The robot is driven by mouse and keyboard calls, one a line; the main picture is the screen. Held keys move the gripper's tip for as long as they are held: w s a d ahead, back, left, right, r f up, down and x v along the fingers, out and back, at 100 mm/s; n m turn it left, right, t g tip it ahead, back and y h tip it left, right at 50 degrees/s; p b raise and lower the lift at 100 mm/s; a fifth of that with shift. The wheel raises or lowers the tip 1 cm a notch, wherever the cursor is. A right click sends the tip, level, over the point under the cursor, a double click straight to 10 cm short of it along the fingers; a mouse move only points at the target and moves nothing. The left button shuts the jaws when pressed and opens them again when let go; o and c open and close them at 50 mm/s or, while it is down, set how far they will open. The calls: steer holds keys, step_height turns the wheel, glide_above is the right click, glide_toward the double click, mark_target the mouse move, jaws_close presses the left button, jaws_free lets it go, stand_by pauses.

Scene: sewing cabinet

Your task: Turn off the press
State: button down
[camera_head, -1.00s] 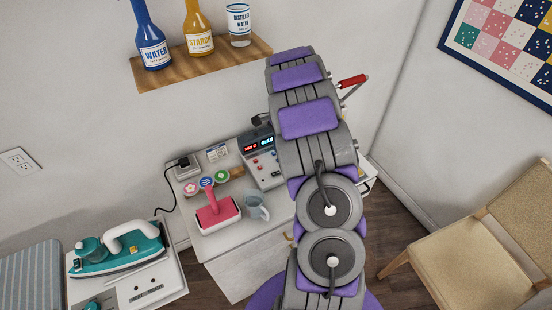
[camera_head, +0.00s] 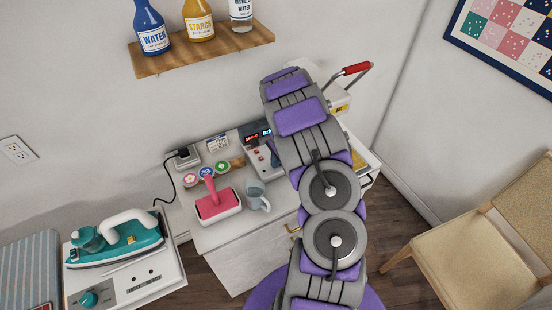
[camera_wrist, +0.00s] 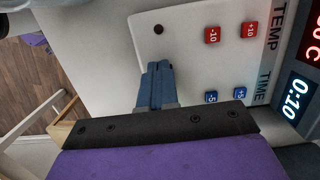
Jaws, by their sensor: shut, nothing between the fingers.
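The press shows in the head view by its red lever handle (camera_head: 357,69), right of my arm; my arm hides much of its body. Its grey control box (camera_head: 255,135) with lit displays is partly covered by my arm. In the wrist view, the white control panel (camera_wrist: 185,55) has red -10 and +10 buttons (camera_wrist: 230,33), blue -5 and +5 buttons (camera_wrist: 225,95), and lit TEMP and TIME displays, the time reading 0:10. A dark round spot (camera_wrist: 158,30) is on the panel. My gripper (camera_wrist: 155,70) is shut and empty, over the panel, tips below that spot. Contact is unclear.
A pink-handled tool (camera_head: 217,203), a grey mug (camera_head: 256,196) and several colourful round items (camera_head: 207,173) are on the white cabinet. A teal iron (camera_head: 115,240) stands at left. A wooden shelf (camera_head: 205,52) with bottles hangs above. A chair (camera_head: 480,220) is at right.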

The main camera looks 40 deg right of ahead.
mark_target(281, 165)
steer(key=shift+s+a+f+h, duration=0.1)
steer(key=shift+a+f+h, duration=0.2)
steer(key=shift+h, duration=0.1)
steer(key=shift+s+d+r, duration=0.1)
steer(key=shift+d, duration=0.2)
steer(key=shift+s+d+r+p, duration=0.1)
steer(key=shift+d+p, duration=0.2)
steer(key=shift+d, duration=0.5)
step_height(281, 165, up, 14)
steer(key=d+p, duration=0.1)
steer(key=p, duration=0.2)
steer(key=shift+d, duration=0.25)
